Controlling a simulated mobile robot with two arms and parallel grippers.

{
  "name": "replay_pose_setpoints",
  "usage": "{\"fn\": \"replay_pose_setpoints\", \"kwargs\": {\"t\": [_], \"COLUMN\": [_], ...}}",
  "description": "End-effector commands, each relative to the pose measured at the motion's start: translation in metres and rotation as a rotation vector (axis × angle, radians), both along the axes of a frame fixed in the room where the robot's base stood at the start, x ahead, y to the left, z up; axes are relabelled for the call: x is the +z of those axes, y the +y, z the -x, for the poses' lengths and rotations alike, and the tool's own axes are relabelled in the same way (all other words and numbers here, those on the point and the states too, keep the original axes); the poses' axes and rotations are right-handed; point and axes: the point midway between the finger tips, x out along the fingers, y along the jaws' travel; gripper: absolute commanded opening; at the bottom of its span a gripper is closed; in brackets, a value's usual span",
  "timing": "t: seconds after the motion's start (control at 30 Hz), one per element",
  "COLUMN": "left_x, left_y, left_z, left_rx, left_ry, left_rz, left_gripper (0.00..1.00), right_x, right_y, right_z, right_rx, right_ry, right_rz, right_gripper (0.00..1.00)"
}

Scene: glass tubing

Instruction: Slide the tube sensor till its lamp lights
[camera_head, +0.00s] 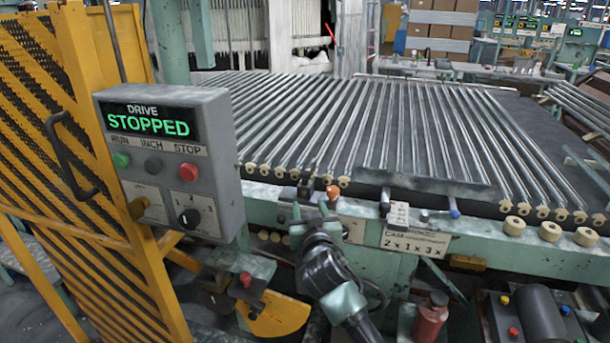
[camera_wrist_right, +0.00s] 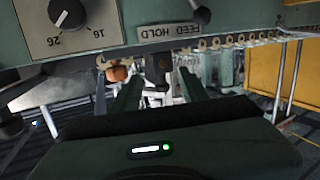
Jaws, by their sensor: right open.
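A small dark block (camera_head: 305,190) sits on the green front rail of the roller table; it looks like the tube sensor, but its lamp cannot be made out. In the right wrist view a dark block (camera_wrist_right: 157,65) shows between my fingers. My right gripper (camera_head: 311,213) is open just in front of and below the block, with its fingers pointing at the rail. In the right wrist view its two fingers (camera_wrist_right: 160,88) stand apart, one on each side of the block; whether they touch it cannot be told. My left gripper is not in view.
An orange knob (camera_head: 333,192) sits right beside the block. A grey control box (camera_head: 175,150) reading "STOPPED" stands at left before a yellow guard (camera_head: 80,130). Glass tubes (camera_head: 380,120) lie across the table. A blue-tipped lever (camera_head: 453,207) and cream rings (camera_head: 550,231) are farther right.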

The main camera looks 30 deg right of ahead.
Motion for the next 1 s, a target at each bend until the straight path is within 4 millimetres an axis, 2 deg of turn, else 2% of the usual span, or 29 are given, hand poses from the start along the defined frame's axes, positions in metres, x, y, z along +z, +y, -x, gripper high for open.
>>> {"fn": "replay_pose_setpoints", "kwargs": {"t": [0.03, 0.1, 0.2, 0.63, 0.8, 1.0], "left_x": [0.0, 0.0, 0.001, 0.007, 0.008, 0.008], "left_y": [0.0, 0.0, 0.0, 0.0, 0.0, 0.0], "left_z": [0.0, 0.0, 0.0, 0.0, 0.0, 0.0], "left_rx": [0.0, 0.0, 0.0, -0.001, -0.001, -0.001], "left_ry": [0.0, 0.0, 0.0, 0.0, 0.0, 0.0], "left_rz": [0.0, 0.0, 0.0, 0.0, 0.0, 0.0], "left_gripper": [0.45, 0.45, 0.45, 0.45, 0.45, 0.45], "right_x": [0.017, 0.032, 0.041, 0.04, 0.039, 0.039], "right_y": [-0.006, -0.011, -0.015, -0.042, -0.047, -0.048], "right_z": [-0.011, -0.019, -0.027, -0.081, -0.091, -0.092], "right_rx": [-0.006, -0.008, -0.007, -0.007, -0.007, -0.006], "right_ry": [-0.051, -0.098, -0.122, -0.121, -0.121, -0.12], "right_rz": [0.01, 0.018, 0.022, 0.022, 0.021, 0.02], "right_gripper": [0.45, 0.45, 0.45, 0.45, 0.45, 0.45]}}
